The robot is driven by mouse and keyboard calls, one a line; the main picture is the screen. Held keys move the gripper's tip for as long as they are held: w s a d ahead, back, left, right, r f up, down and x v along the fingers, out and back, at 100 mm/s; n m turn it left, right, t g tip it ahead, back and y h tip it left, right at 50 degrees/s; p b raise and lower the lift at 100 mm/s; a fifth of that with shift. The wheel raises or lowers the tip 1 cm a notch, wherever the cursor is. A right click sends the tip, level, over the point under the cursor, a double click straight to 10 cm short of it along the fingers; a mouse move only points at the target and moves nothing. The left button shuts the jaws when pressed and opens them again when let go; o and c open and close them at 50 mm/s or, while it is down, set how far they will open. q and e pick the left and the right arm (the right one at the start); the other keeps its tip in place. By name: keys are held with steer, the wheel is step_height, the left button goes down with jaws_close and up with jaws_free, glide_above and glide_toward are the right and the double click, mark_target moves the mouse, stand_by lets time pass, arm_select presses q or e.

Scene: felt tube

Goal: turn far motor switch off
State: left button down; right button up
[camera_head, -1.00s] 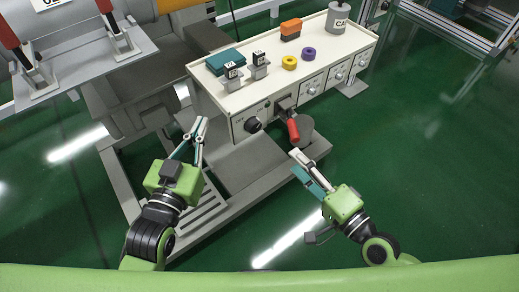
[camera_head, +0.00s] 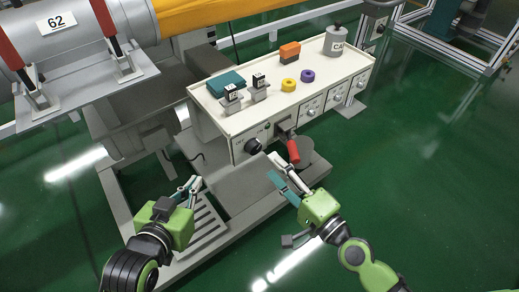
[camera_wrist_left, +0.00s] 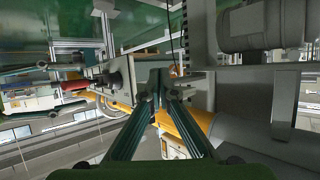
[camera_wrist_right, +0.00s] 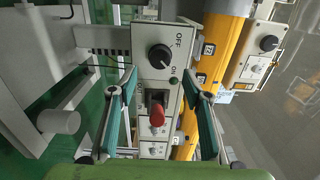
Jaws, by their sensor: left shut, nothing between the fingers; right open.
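A black rotary knob (camera_head: 253,146) sits on the near end panel of the white console (camera_head: 232,156); the right wrist view shows this knob (camera_wrist_right: 160,57) with an OFF label beside it. Its pointer setting is unclear. A red-handled lever (camera_head: 293,150) is beside it, also in the right wrist view (camera_wrist_right: 157,117). A second panel with a black knob (camera_wrist_right: 269,43) stands beyond the yellow pipe. My left gripper (camera_head: 191,184) is shut and empty, low and left of the console. My right gripper (camera_head: 276,170) is open and empty, just in front of the panel, touching neither control visibly.
On the console top are a teal box (camera_head: 226,83), an orange block (camera_head: 290,52), yellow (camera_head: 290,84) and purple (camera_head: 307,75) rings and a grey can (camera_head: 336,42). A grey motor cylinder (camera_head: 60,30) is at upper left. Green floor is clear at right.

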mark_target(256, 150)
steer(key=p+x, duration=0.1)
steer(key=x, duration=0.6)
arm_select(q)
steer(key=s+a+f+g+y, duration=0.1)
steer(key=s+a+f+g, duration=0.1)
steer(key=s+f+g, duration=0.1)
step_height(256, 150, down, 2)
steer(key=shift+s+f+g, duration=0.15)
steer(key=shift+s+g, duration=0.15)
steer(key=shift+s, duration=0.5)
arm_select(e)
steer(key=c, duration=1.1)
